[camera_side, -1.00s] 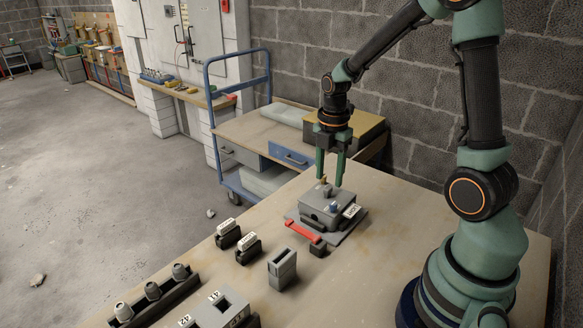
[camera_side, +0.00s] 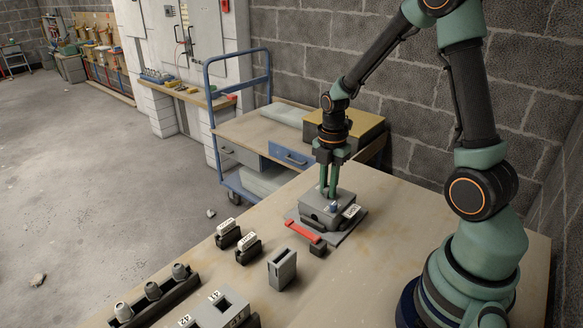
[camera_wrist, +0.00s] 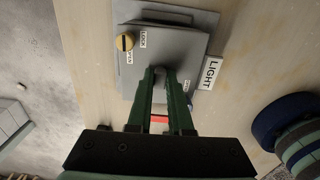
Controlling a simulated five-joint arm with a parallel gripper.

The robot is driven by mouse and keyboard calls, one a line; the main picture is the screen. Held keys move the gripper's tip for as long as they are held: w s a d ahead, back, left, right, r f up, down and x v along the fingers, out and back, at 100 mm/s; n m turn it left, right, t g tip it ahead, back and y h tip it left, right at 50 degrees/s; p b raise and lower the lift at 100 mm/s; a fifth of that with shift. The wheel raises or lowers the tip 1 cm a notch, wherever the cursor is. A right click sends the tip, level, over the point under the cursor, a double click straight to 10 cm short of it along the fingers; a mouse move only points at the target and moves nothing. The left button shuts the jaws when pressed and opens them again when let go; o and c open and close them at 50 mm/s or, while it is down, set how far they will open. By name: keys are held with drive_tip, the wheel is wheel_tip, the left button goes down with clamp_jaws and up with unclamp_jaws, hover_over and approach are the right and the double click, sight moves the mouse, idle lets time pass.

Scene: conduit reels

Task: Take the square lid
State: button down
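The square lid (camera_side: 345,198) is a grey plate on top of a low box on the bench. In the wrist view the lid (camera_wrist: 180,45) carries a yellow slotted knob (camera_wrist: 125,41) beside small LOCK and OPEN labels. My gripper (camera_side: 328,193) points straight down at the lid's middle, its two green fingers close together with a narrow gap. In the wrist view my gripper (camera_wrist: 161,70) has its fingertips at the lid. They appear shut on a raised part of the lid, which the fingers hide. The lid lies level on the box.
A red bar (camera_side: 303,231) and a dark block lie in front. A grey slotted holder (camera_side: 282,269), labelled pieces and a rack of grey knobs (camera_side: 152,292) stand nearer. Bench right of the box is clear.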

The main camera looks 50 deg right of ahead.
drive_tip(key=shift+r, duration=1.05)
idle(0.6)
drive_tip(key=shift+r, duration=0.2)
